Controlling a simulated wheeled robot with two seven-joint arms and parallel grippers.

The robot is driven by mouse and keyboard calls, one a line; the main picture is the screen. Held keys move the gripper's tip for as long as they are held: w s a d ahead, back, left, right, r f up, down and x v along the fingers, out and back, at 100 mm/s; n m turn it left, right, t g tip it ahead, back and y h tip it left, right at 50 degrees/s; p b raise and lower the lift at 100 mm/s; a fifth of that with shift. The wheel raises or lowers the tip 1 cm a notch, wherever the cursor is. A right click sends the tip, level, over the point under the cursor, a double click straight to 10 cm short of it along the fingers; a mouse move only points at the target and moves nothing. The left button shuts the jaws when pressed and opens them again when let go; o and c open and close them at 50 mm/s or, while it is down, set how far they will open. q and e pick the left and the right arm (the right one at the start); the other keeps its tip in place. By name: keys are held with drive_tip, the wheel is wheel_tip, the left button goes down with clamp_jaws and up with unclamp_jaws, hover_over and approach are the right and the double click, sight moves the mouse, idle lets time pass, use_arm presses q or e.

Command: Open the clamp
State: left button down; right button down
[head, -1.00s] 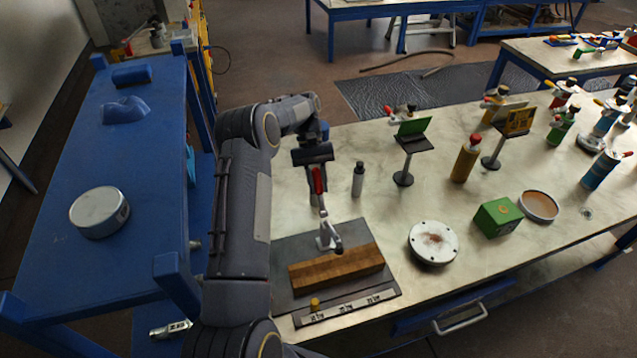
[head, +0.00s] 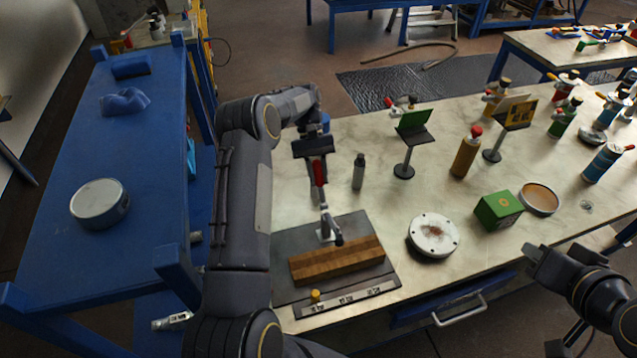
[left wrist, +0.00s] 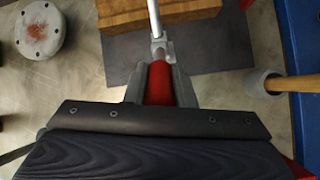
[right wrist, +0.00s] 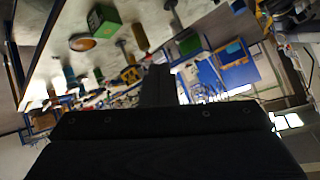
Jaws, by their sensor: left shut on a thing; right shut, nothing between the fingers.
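The clamp (head: 327,229) is a small grey metal toggle clamp with a red handle (head: 319,173). It is at the far edge of a striped wooden block (head: 338,261) on a dark plate (head: 283,247). The handle stands raised from the clamp, on the side away from the block. My left gripper (head: 317,158) is shut on the red handle; the left wrist view shows the handle (left wrist: 160,84) between its two fingers. The metal arm beyond it reaches toward the block. My right gripper (head: 532,257) is shut and empty, off the table's front edge.
A grey bottle (head: 358,172) stands close right of the left gripper. A round flanged lid (head: 433,236), a green box (head: 498,211) and a small stand (head: 404,170) are further right. A blue bench (head: 140,235) is left of my left arm.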

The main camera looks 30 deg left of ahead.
drive_tip(key=w+a+f+n+t+y, duration=0.2)
drive_tip(key=w+a, duration=0.2)
drive_tip(key=a, duration=0.7)
drive_tip(key=w+a+f+n+t+y, duration=0.1)
drive_tip(key=w+a+f+n, duration=0.3)
drive_tip(key=a, duration=0.7)
drive_tip(key=s+a+f+t+y, duration=0.1)
drive_tip(key=s+a+f+y, duration=0.2)
drive_tip(key=a, duration=0.4)
drive_tip(key=s+a+f+t, duration=0.1)
drive_tip(key=s+a+f, duration=0.2)
drive_tip(key=a+f, duration=0.3)
drive_tip(key=n+t+y, duration=0.1)
drive_tip(key=n+y, duration=0.1)
approach(316, 170)
wheel_tip(316, 170, up, 3)
drive_tip(key=w+a, duration=0.1)
drive_tip(key=a, duration=0.1)
drive_tip(key=shift+w+a+f, duration=0.3)
drive_tip(key=shift+w+f, duration=0.05)
drive_tip(key=shift+w, duration=0.2)
drive_tip(key=shift+w+a+f, duration=0.25)
drive_tip(key=shift+w+f, duration=0.05)
drive_tip(key=shift+w, duration=0.25)
drive_tip(key=shift+w+a+f, duration=0.3)
drive_tip(key=shift+w+f, duration=0.05)
drive_tip(key=shift+w, duration=0.2)
